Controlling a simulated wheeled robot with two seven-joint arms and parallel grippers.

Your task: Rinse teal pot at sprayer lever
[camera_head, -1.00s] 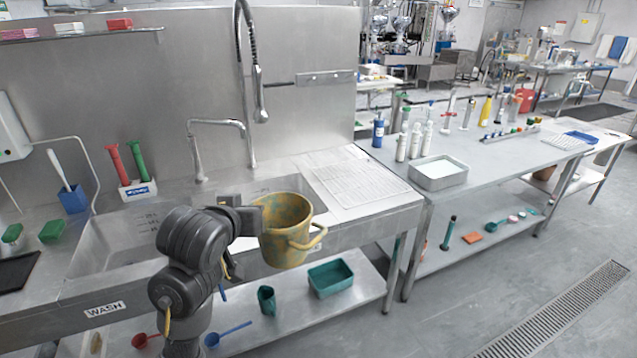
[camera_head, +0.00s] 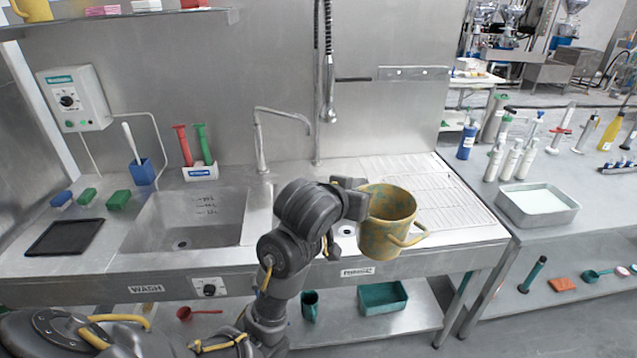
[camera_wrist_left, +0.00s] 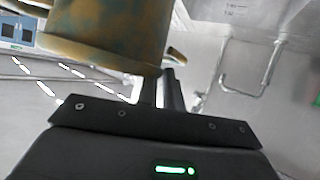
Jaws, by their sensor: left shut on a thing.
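The pot (camera_head: 388,224) is mottled yellow with teal-grey patches, upright, with a side handle facing right. My left gripper (camera_head: 362,190) is shut on the pot's left side. In the head view the pot overlaps the sink's front right and part of the drainboard. Its wall also fills the top left of the left wrist view (camera_wrist_left: 110,30), against the gripper fingers (camera_wrist_left: 163,88). The sprayer head (camera_head: 328,92) hangs from a spring hose behind and above the pot, apart from it. I cannot make out its lever. My right gripper is not in view.
The wash basin (camera_head: 215,218) lies left of my arm, with a bent faucet (camera_head: 262,140) behind. The ribbed drainboard (camera_head: 450,190) is bare. A metal tray (camera_head: 538,203) stands on the right table. A teal bin (camera_head: 383,298) sits on the lower shelf.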

